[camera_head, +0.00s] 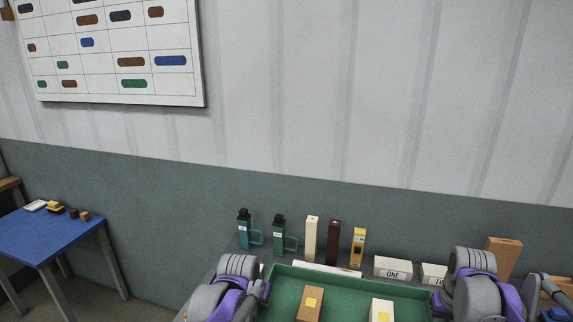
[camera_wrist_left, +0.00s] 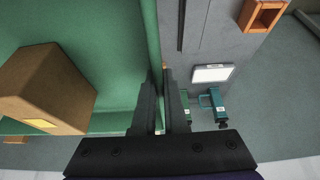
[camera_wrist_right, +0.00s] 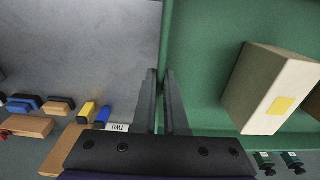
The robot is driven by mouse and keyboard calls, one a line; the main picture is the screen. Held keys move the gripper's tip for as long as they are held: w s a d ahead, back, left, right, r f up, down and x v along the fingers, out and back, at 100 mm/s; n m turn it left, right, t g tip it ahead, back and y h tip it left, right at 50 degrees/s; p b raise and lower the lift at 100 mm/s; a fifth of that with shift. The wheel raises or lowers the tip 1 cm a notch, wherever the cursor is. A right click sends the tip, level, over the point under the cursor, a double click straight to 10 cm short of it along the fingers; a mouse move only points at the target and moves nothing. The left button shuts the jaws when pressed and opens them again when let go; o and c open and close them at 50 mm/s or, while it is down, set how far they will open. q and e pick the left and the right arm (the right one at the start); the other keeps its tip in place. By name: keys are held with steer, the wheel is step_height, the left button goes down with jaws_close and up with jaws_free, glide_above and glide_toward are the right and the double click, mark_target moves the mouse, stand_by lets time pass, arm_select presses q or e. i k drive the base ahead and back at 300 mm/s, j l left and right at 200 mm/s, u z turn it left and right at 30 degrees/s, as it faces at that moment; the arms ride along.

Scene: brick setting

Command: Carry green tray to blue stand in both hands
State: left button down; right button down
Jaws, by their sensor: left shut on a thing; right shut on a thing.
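The green tray (camera_head: 345,291) is at the bottom middle of the head view, between my two arms. It holds a brown box (camera_head: 309,303) and a cream box (camera_head: 381,310), each with a yellow patch. My left gripper (camera_wrist_left: 163,78) is shut on the tray's left wall. My right gripper (camera_wrist_right: 161,78) is shut on its right wall. The tray's near side is cut off, and I cannot tell whether its base touches the grey surface. The blue stand (camera_head: 50,234), a blue-topped table, is at the far left, apart from the tray.
Behind the tray are two bottles (camera_head: 244,228) (camera_head: 279,232), several upright boxes (camera_head: 334,241) and white labelled blocks (camera_head: 393,268). Small items (camera_head: 55,208) sit at the blue stand's back edge; its front top is clear. Floor shows between stand and grey table.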

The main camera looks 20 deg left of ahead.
mark_target(25, 234)
steer(key=j, duration=0.7)
steer(key=k+j, duration=0.15)
steer(key=j, duration=3.35)
steer(key=k, duration=0.05)
